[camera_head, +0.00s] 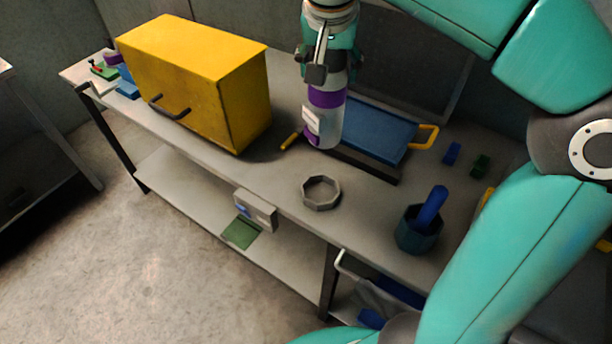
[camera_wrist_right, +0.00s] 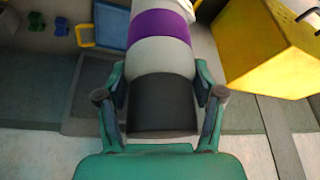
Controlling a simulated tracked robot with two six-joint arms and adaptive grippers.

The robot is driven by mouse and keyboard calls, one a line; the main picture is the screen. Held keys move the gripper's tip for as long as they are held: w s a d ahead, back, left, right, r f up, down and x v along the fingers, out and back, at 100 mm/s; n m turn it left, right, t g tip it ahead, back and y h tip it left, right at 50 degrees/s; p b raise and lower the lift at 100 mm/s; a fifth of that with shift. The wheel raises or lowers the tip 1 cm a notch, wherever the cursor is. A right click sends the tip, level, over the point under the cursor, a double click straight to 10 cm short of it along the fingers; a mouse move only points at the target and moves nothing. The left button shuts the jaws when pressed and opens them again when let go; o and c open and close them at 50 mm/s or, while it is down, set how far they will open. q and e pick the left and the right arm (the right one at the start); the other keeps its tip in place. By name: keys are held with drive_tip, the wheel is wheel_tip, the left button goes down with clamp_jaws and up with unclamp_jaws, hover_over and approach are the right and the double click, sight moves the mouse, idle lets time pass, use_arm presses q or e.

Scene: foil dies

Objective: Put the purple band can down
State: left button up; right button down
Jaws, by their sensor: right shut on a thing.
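The purple band can (camera_head: 325,118) is pale grey with purple bands and a white label. My right gripper (camera_head: 323,70) is shut on its upper end and holds it upright in the head view. In the right wrist view the can (camera_wrist_right: 162,55) lies between the two fingers of the right gripper (camera_wrist_right: 162,95), with its dark end toward the palm. The can's lower end shows in front of the bench top (camera_head: 268,165); I cannot tell whether it touches. My left gripper is not in view.
A yellow cabinet (camera_head: 190,80) stands left of the can. A blue tray (camera_head: 375,132) with a yellow handle lies right behind it. An eight-sided grey ring (camera_head: 321,206) and a dark pot (camera_head: 405,236) with a blue tool stand nearer the front edge. Blue and green blocks (camera_head: 452,152) lie right.

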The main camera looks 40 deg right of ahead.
sight(323, 132)
wheel_tip(323, 132, down, 20)
drive_tip(key=b, duration=0.1)
drive_tip(key=shift+r, duration=0.15)
idle(0.3)
drive_tip(key=shift+w, duration=0.1)
drive_tip(key=shift+c, duration=0.8)
unclamp_jaws()
drive_tip(key=v, duration=1.2)
